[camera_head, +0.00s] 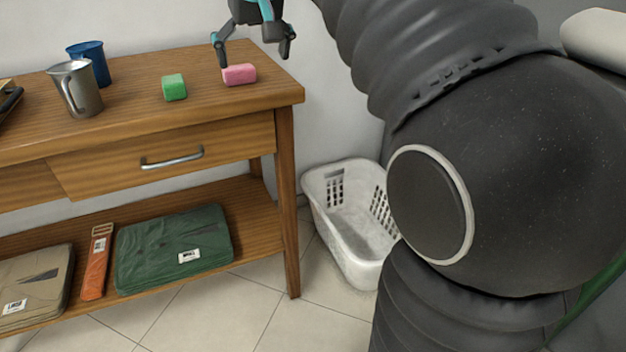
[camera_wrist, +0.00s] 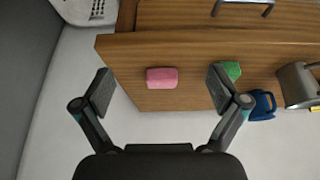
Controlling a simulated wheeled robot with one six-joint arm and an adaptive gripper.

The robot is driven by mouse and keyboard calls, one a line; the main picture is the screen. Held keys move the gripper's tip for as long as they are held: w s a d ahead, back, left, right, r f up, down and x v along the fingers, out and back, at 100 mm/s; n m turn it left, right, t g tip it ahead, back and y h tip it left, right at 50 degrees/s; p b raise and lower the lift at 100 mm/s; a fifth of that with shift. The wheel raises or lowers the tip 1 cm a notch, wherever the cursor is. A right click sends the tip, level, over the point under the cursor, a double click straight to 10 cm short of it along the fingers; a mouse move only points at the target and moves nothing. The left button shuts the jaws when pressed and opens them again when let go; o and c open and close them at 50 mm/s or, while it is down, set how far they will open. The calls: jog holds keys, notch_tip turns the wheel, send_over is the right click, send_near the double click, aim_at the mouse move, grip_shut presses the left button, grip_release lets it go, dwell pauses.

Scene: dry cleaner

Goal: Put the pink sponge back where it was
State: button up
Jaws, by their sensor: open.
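The pink sponge (camera_head: 239,74) lies on the wooden table top (camera_head: 190,115), near its right end. In the wrist view the sponge (camera_wrist: 162,78) lies ahead of my gripper, between the lines of its two fingers but apart from them. My gripper (camera_head: 252,52) is open and empty, above and behind the sponge in the head view. It also shows open in the wrist view (camera_wrist: 160,95). A green sponge (camera_head: 174,87) lies to the left of the pink one; in the wrist view the green sponge (camera_wrist: 230,71) is partly hidden by a finger.
A metal pitcher (camera_head: 77,90) and a blue mug (camera_head: 90,62) stand on the table's left part. A drawer with a handle (camera_head: 172,160) is below. Folded garments (camera_head: 172,247) lie on the lower shelf. A white basket (camera_head: 352,222) stands on the floor to the right.

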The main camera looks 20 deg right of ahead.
jog(key=s+f, duration=2.4)
jog(key=shift+f+t, duration=0.25)
jog(key=shift+t, duration=0.05)
jog(key=shift+d, duration=0.1)
